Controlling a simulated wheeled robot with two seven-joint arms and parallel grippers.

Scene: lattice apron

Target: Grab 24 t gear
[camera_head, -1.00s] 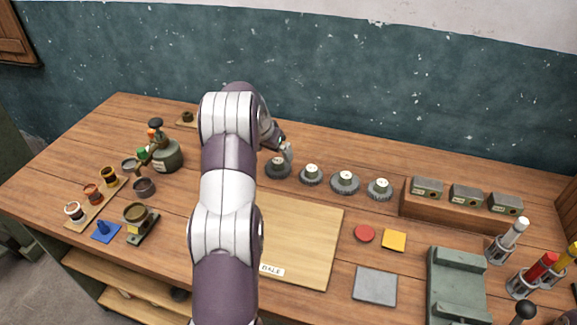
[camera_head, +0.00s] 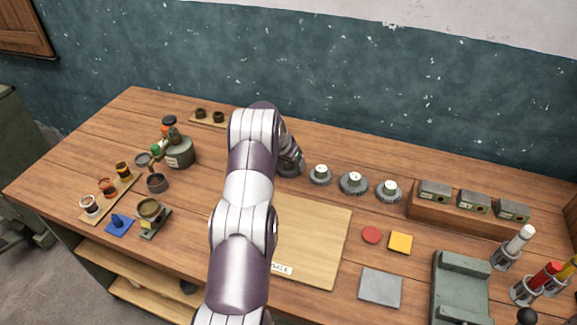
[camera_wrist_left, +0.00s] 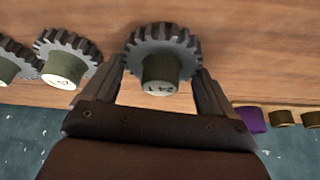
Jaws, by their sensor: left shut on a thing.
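The 24 T gear (camera_wrist_left: 162,45) is a dark toothed wheel with an olive hub marked "24 T" in the left wrist view. My left gripper (camera_wrist_left: 160,70) has one finger on each side of it and is shut on it. In the head view my left gripper (camera_head: 291,162) is at the left end of the gear row and hides most of this gear. Whether the gear still touches the table is unclear. Similar gears (camera_head: 320,175), (camera_head: 353,184) and (camera_head: 388,190) stand to the right. My right gripper is out of view.
A wooden board (camera_head: 312,240) lies in front of the gears. A wooden block with grey parts (camera_head: 470,215) stands right of the row. A red disc (camera_head: 371,235), yellow square (camera_head: 400,243) and grey plate (camera_head: 380,288) lie nearby.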

